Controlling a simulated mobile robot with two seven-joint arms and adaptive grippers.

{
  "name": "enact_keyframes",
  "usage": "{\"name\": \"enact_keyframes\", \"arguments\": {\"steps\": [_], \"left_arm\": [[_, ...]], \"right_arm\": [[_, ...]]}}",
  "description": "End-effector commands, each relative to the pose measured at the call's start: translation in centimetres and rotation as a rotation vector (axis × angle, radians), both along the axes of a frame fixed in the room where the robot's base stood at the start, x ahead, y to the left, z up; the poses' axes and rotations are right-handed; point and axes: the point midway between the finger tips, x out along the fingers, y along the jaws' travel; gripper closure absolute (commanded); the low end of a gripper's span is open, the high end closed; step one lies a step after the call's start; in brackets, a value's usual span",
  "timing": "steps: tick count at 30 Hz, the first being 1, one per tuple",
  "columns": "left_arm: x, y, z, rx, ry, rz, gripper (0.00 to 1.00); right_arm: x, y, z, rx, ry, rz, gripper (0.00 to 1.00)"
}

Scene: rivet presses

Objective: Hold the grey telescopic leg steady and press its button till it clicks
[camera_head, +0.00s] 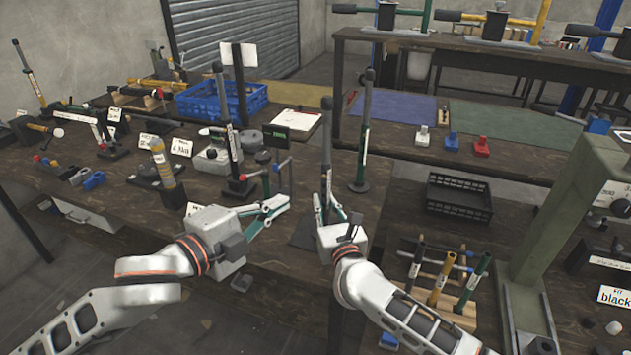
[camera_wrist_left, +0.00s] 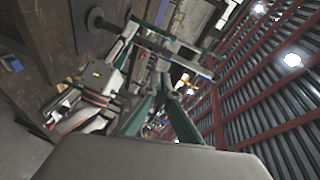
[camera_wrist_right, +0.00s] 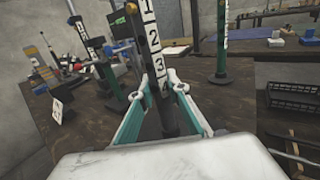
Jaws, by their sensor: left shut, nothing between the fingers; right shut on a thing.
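The grey telescopic leg (camera_head: 326,150) stands upright, a dark tube near the middle of the bench.
Other upright legs stand close by, one green and dark (camera_head: 363,145) to the right and one dark (camera_head: 229,120) to the left. A black crate (camera_head: 459,197) and a rack of tubes (camera_head: 440,290) lie right.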

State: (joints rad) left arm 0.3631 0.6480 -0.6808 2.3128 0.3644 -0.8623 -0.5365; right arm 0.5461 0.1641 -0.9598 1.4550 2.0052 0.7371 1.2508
Motion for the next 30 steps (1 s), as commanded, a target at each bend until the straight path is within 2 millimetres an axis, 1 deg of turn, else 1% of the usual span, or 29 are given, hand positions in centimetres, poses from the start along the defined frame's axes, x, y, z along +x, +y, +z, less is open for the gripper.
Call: {"name": "enact_keyframes", "arguments": {"steps": [3,6,17,20,25,30], "left_arm": [[-0.2,0.4,0.1,0.112,-0.061,-0.011,1.00],[-0.3,0.5,0.2,0.162,-0.087,-0.018,1.00],[-0.3,0.6,0.2,0.177,-0.095,-0.020,1.00],[-0.1,0.4,0.1,0.175,-0.095,-0.019,1.00],[1.5,-0.7,-0.1,0.172,-0.094,-0.020,1.00],[4.1,-2.5,-0.7,0.172,-0.094,-0.019,1.00]], "right_arm": [[0.0,0.0,0.0,0.000,0.001,0.000,1.00],[0.0,0.0,-0.1,0.000,0.001,0.000,1.00],[0.0,0.0,-0.1,0.000,0.001,0.000,1.00],[0.0,0.0,0.0,0.000,0.001,0.000,1.00],[0.0,0.0,0.0,0.000,0.001,0.001,1.00],[0.0,0.0,0.0,0.000,0.001,0.001,1.00]]}}
